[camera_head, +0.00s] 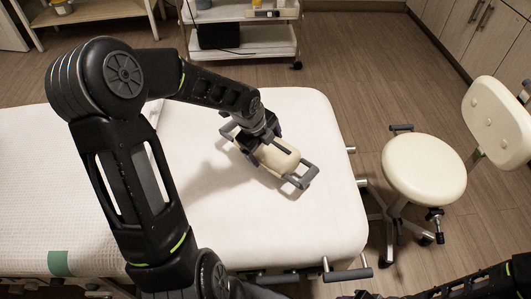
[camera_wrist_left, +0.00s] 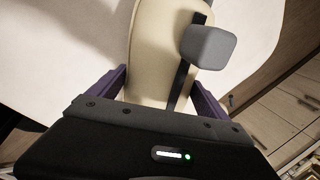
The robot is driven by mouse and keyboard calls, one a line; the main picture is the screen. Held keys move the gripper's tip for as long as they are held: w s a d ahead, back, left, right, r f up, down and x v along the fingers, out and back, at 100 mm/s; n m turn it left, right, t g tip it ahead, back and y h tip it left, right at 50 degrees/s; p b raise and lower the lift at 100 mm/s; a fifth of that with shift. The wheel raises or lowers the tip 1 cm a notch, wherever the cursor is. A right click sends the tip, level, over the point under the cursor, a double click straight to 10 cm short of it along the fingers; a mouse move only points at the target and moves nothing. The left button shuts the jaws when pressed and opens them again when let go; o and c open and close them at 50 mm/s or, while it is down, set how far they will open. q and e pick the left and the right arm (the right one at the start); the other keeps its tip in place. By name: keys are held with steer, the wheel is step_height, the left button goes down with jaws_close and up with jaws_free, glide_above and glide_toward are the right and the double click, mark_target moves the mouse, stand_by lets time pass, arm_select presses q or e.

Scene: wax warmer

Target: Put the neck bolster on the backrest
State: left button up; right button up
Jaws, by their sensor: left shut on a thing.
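The neck bolster (camera_head: 278,157) is a cream pad with grey handle-like ends, over the smooth white end section of the treatment bed (camera_head: 300,225). My left gripper (camera_head: 258,146) is shut on the bolster from above. In the left wrist view the purple fingers (camera_wrist_left: 160,92) straddle the cream bolster (camera_wrist_left: 155,45), with a dark strap and grey end block beside it. A shadow lies left of the bolster; I cannot tell whether it touches the bed. Which part is called the backrest is not clear; a stool at the right has a cream backrest (camera_head: 498,122). My right gripper is out of view.
The stool seat (camera_head: 424,170) stands right of the bed, with floor between. A textured towel (camera_head: 50,190) covers the bed's left part. A white trolley (camera_head: 245,35) stands behind the bed. Cabinets (camera_head: 475,30) line the back right. Part of my right arm shows at the lower right.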

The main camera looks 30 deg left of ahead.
arm_select(q)
step_height(320, 180, down, 3)
steer(key=shift+b, duration=0.3)
steer(key=o, duration=1.7)
steer(key=p+v, duration=0.3)
steer(key=v, duration=0.8)
steer(key=shift+r, duration=0.3)
steer(key=shift+s+r, duration=0.15)
steer(key=shift+r, duration=0.05)
steer(key=shift+d, duration=0.1)
